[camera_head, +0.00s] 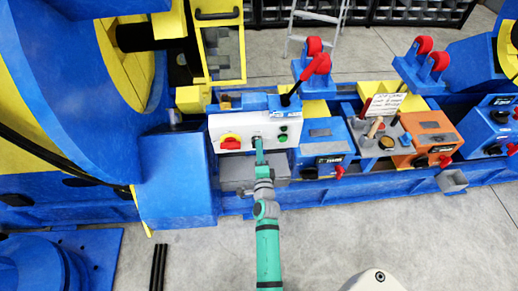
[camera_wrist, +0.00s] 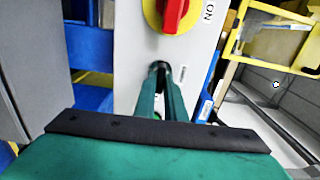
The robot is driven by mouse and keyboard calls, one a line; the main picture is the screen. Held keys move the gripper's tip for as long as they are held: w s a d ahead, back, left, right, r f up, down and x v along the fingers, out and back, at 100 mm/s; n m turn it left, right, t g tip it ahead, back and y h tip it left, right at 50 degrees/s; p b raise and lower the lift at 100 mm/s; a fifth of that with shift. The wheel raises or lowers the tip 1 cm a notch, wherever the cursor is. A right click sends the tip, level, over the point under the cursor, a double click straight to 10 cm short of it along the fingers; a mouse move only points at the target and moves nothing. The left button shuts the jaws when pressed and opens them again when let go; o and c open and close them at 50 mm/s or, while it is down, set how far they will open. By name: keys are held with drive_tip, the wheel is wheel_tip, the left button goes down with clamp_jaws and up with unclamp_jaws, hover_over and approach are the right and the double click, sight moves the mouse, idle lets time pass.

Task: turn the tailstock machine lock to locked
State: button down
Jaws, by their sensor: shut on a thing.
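A white control panel (camera_head: 228,124) carries a red-on-yellow rotary switch (camera_head: 231,142) at its left and green and dark buttons (camera_head: 283,133) at its right. My gripper (camera_head: 258,143) reaches the middle of this panel from the front. In the wrist view my gripper (camera_wrist: 158,72) has its two green fingers close together on a small dark knob at the panel face, which I take for the machine lock (camera_wrist: 160,65). The fingers hide most of it, and its turned position cannot be read. The rotary switch (camera_wrist: 173,14) with an "ON" mark shows above the fingers there.
A grey box (camera_head: 236,172) sits just below the panel. A red-knobbed lever (camera_head: 316,66) rises behind its right end. Blue and orange control boxes (camera_head: 422,134) stand to the right, and a big blue housing (camera_head: 176,185) to the left. The floor (camera_head: 340,225) in front is mostly clear.

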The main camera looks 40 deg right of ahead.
drive_tip(key=shift+f+m, duration=0.1)
drive_tip(key=shift+m, duration=0.2)
drive_tip(key=c, duration=1.8)
unclamp_jaws()
drive_tip(key=shift+s, duration=0.1)
drive_tip(key=v, duration=1)
drive_tip(key=shift+s+a, duration=0.15)
drive_tip(key=shift+s, duration=0.15)
